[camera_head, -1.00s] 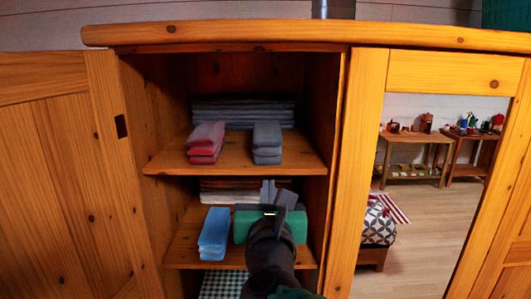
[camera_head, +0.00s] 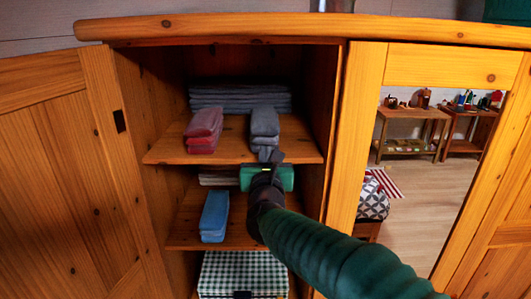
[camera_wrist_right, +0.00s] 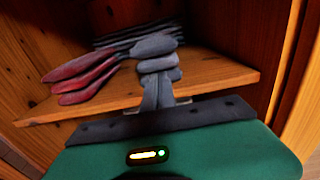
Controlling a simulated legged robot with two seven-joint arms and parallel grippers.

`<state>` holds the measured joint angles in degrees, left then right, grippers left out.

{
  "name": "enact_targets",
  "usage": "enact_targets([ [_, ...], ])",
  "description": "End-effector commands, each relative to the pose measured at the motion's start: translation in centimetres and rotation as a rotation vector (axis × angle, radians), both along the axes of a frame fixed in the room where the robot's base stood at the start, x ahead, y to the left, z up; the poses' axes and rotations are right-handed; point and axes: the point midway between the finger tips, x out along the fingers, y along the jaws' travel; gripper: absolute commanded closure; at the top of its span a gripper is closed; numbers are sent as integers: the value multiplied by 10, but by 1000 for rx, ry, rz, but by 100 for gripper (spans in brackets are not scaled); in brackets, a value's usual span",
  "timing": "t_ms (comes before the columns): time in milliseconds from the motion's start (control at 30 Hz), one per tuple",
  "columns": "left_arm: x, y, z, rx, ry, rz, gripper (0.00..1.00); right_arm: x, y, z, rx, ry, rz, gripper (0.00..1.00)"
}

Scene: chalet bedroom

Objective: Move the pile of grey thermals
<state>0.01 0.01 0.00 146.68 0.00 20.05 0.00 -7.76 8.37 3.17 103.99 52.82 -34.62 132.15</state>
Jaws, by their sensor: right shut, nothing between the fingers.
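The small pile of folded grey thermals (camera_head: 265,128) sits at the front right of the upper wardrobe shelf (camera_head: 235,152). It also shows in the right wrist view (camera_wrist_right: 158,55), straight beyond the fingers. My right gripper (camera_head: 270,154) is at the shelf's front edge, just below and in front of this pile. Its dark fingers (camera_wrist_right: 158,92) are together and empty. I cannot tell whether the tips touch the pile. My left gripper is not in view.
A red folded pile (camera_head: 204,130) sits left of the grey one, and a wide grey stack (camera_head: 240,97) lies behind. The wardrobe's right inner wall (camera_head: 322,115) is close.

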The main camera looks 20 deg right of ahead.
Motion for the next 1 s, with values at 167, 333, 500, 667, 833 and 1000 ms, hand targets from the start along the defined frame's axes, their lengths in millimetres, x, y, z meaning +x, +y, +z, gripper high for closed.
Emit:
enact_targets([
  [167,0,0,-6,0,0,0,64,7,-2,-3,1,1,-1,100],
  [333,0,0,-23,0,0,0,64,43,-13,-6,1,1,-3,100],
  [500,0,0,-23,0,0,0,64,78,-23,-2,1,2,-3,100],
  [667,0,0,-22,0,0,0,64,91,-26,-1,1,2,-1,100],
  [833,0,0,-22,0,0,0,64,90,-26,0,0,1,0,100],
  [1000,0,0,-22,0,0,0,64,91,-26,0,0,1,0,100],
])
